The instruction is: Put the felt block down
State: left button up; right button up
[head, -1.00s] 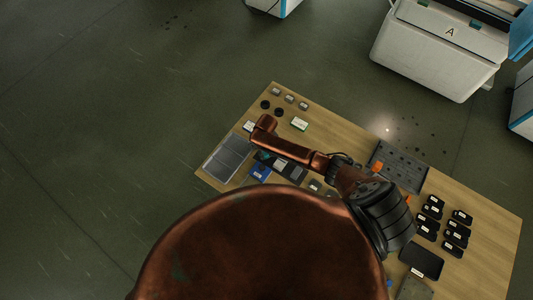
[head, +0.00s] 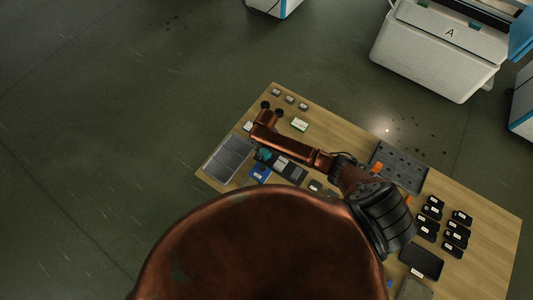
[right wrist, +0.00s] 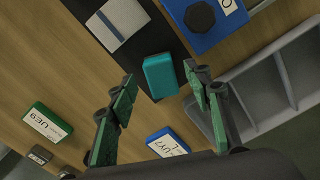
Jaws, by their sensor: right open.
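The teal felt block (right wrist: 160,76) lies at the end of a dark strip (right wrist: 170,38) in the right wrist view. A teal patch (head: 264,155) in the head view, beside the same strip, seems to be the block. My right gripper (right wrist: 161,84) is open, its green-padded fingers apart on either side of the block, with a gap on both sides. In the head view my arm hides most of this gripper. My left gripper is not in view.
A blue box with a black knob (right wrist: 222,30) and a grey compartment tray (right wrist: 262,92) lie close on the right. A green labelled box (right wrist: 46,124) and a blue labelled box (right wrist: 168,143) lie nearby. Bare wood (right wrist: 62,70) shows on the left. Black parts (head: 428,222) fill the table's right.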

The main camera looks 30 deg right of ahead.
aim_at(266, 154)
notch_tip(266, 154, up, 8)
dwell(0.8)
